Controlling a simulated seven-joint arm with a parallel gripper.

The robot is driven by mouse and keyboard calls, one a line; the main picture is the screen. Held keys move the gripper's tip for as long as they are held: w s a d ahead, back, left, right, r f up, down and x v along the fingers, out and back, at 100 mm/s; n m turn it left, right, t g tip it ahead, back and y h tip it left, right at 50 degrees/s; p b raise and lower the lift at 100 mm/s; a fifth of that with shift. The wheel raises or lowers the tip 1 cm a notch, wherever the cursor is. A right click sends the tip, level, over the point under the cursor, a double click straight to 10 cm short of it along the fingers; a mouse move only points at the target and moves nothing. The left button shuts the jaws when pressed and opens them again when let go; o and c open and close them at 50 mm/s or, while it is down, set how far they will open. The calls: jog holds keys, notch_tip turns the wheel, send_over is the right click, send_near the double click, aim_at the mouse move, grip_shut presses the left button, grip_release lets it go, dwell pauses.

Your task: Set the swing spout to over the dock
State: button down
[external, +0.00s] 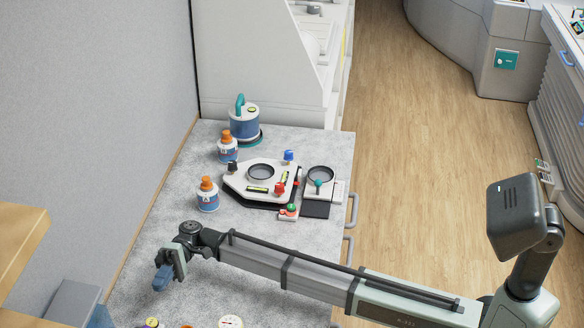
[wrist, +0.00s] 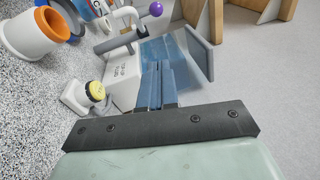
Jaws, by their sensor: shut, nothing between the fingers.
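My gripper (external: 161,280) hangs over the near left part of the grey worktop in the external view. In the wrist view its blue fingers (wrist: 160,78) are together and hold nothing. Beyond them a grey tube with a white bent arm (wrist: 125,38) ends in a purple ball (wrist: 156,9); it looks like the swing spout. It is by a white housing (wrist: 124,80) and a bluish clear tank (wrist: 165,48). The fingertips appear close to the tank; I cannot tell whether they touch. A white cup with an orange rim (wrist: 32,42) lies left of the tube. I cannot tell which part is the dock.
In the external view a white levelling plate (external: 236,184) with knobs, two orange-capped bottles (external: 207,196) and a blue canister (external: 244,124) stand farther back. A yellow-topped white piece (wrist: 96,92) is left of the fingers. A grey box (external: 72,302) is at lower left.

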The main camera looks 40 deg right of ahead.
jog(key=s+d+x, duration=0.1)
jog(key=s+x, duration=0.1)
jog(key=x, duration=1.1)
jog(key=shift+d+r, duration=0.15)
jog(key=shift+d, duration=0.25)
jog(key=s+m+t+y, duration=0.1)
jog(key=s+t, duration=0.1)
jog(key=s+d+m+t+y, duration=0.1)
jog(key=s, duration=0.1)
jog(key=shift+s+m+t, duration=0.3)
jog(key=shift+t, duration=0.1)
jog(key=shift+d, duration=0.1)
